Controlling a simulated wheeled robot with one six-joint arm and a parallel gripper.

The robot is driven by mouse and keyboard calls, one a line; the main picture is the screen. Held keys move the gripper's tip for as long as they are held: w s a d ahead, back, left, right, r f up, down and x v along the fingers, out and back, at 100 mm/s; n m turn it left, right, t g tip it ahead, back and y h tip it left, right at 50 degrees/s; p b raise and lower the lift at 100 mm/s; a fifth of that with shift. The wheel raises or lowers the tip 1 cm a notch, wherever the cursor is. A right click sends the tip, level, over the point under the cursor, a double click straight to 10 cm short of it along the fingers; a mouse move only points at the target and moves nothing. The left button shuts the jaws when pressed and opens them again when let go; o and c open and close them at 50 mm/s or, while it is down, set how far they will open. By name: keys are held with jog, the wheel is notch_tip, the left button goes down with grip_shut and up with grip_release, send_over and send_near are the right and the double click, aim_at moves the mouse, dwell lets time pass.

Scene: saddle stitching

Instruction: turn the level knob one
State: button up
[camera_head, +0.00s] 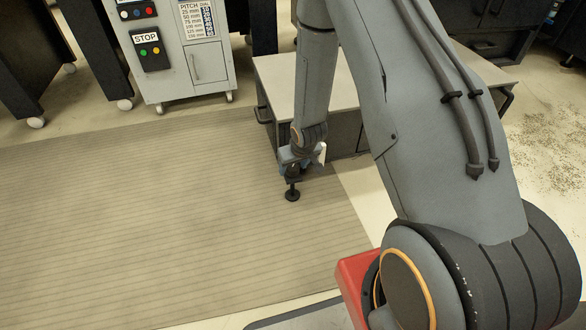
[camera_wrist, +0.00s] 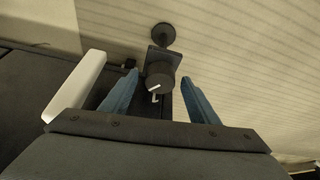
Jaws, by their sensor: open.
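The level knob (camera_wrist: 158,84) is a dark round knob with a white pointer line, seen in the wrist view on a dark bracket. A small white mark sits just below it. My gripper (camera_wrist: 159,79) has two blue fingers, spread apart on either side of the knob. Gaps show between the fingers and the knob, and I cannot tell how deep the fingertips are relative to it. In the head view my gripper (camera_head: 292,164) is at the cabinet's near left corner, and the knob is too small and covered to make out there.
A round black foot (camera_wrist: 163,36) is beyond the knob; it also shows in the head view (camera_head: 292,195). A pale bar (camera_wrist: 75,86) is left of my fingers. The grey-topped cabinet (camera_head: 278,78) is behind my arm. The ribbed mat (camera_head: 150,220) is clear.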

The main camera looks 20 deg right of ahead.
jog(key=c, duration=1)
jog(key=shift+c, duration=0.2)
jog(key=shift+p, duration=0.45)
jog(key=n+p, duration=0.1)
jog(key=p, duration=0.1)
jog(key=n+y+p, duration=0.1)
jog(key=shift+d+r+n+p, duration=0.2)
jog(key=shift+n+p, duration=0.1)
jog(key=shift+p, duration=0.1)
jog(key=shift+w+f+n+g+y+p, duration=0.15)
jog(key=shift+n+g+y+p, duration=0.3)
jog(key=shift+n+p, duration=1.2)
jog(key=o, duration=1)
jog(key=shift+o, duration=0.2)
